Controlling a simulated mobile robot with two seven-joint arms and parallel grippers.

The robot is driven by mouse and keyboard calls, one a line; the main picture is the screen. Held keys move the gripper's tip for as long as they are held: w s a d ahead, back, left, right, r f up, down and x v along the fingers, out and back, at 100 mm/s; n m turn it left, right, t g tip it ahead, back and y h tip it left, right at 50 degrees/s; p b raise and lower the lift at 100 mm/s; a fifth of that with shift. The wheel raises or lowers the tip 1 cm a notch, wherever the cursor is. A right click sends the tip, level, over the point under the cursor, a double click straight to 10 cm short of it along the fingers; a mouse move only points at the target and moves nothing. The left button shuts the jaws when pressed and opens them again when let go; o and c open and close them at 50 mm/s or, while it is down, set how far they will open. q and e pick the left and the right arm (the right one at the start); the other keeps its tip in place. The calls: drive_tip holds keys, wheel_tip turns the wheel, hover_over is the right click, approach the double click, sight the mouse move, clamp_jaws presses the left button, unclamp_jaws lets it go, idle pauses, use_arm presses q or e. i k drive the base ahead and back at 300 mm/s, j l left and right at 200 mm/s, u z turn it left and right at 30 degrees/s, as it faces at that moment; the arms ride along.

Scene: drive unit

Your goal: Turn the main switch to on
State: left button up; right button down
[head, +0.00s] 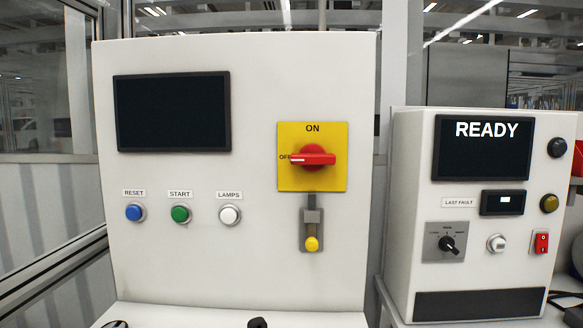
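The main switch is a red rotary handle (314,159) on a yellow square plate (330,183), at the upper right of the large white panel (250,80). The handle lies horizontal, its white-marked end pointing left to OFF. The ON label is at the top of the plate. Just below the plate is a grey slide or latch (312,216) with a yellow knob (311,244) at its lower end. Neither of my grippers can be made out in the head view, and nothing touches the handle.
Blue RESET (134,212), green START (180,214) and white LAMPS (229,215) buttons sit left of the latch, under a dark screen (172,112). A second cabinet (403,180) stands right, its screen (482,148) reading READY. Two dark parts at the bottom edge are cut off.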

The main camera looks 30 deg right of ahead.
sight(312, 158)
drive_tip(key=k+l, duration=0.1)
drive_tip(key=l, duration=0.35)
drive_tip(key=k+l+z, duration=0.15)
drive_tip(key=l, duration=0.7)
drive_tip(key=k+l+z, duration=0.1)
drive_tip(key=l, duration=0.35)
drive_tip(key=k, duration=0.05)
